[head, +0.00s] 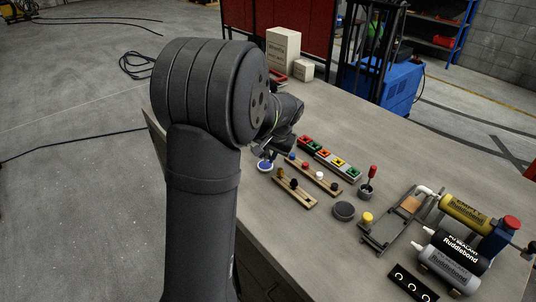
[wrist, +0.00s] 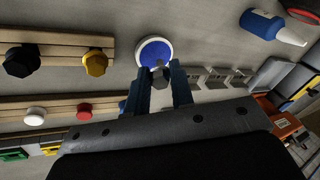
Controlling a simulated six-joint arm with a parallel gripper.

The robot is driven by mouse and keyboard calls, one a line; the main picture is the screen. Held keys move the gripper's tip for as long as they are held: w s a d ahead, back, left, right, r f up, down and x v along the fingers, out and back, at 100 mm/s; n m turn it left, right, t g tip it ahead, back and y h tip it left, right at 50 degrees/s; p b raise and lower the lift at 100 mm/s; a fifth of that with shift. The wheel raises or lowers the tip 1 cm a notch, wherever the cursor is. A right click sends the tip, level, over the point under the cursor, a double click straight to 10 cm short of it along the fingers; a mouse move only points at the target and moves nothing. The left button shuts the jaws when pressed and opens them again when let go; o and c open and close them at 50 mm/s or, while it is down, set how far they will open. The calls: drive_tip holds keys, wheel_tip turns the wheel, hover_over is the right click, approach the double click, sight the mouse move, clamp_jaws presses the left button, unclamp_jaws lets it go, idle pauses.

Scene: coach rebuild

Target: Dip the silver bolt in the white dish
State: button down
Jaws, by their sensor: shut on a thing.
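My gripper (wrist: 161,88) is shut on the silver bolt (wrist: 160,76), whose grey hexagonal head shows between the two fingers in the wrist view. The white dish (wrist: 138,48), a round white rim around a blue fill, lies just beyond the fingertips. The bolt overlaps the dish's near edge in the picture; I cannot tell whether it touches the blue fill. In the head view the white dish (head: 265,169) sits on the bench just below my gripper (head: 268,153), and the bolt cannot be made out there.
Wooden racks (head: 297,188) with coloured bolts lie close right of the dish. Coloured bins (head: 329,157) stand behind them. A grey round pot (head: 344,211), a red-handled brush pot (head: 366,190) and sealant tubes (head: 455,262) stand farther right. A blue bottle (wrist: 268,27) shows in the wrist view.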

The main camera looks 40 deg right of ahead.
sight(268, 154)
drive_tip(key=shift+f, duration=0.6)
idle(1.1)
drive_tip(key=shift+r, duration=3.55)
drive_tip(key=w+a+f+n, duration=0.1)
drive_tip(key=w+a, duration=0.1)
drive_tip(key=a, duration=0.1)
drive_tip(key=w+a+f+n, duration=0.1)
drive_tip(key=w+a, duration=0.2)
drive_tip(key=w+a+f+y, duration=0.1)
drive_tip(key=w+a+f, duration=0.1)
drive_tip(key=w, duration=0.1)
drive_tip(key=shift+w+a+n, duration=0.25)
drive_tip(key=shift+a+n, duration=0.15)
drive_tip(key=w+a+f+n+y, duration=0.1)
drive_tip(key=w+a+f+n, duration=0.15)
drive_tip(key=a, duration=0.65)
drive_tip(key=w+a+f+n+g, duration=0.1)
drive_tip(key=w+a+f+n, duration=0.2)
drive_tip(key=a, duration=0.5)
drive_tip(key=w+a+f+n+y, duration=0.1)
drive_tip(key=w+a+f, duration=0.3)
drive_tip(key=a, duration=0.5)
drive_tip(key=s+a+f+n+g, duration=0.1)
drive_tip(key=a+f+n, duration=0.2)
drive_tip(key=a, duration=0.7)
drive_tip(key=shift+a+f+y, duration=0.3)
drive_tip(key=shift+a+f, duration=0.05)
drive_tip(key=shift+f, duration=0.4)
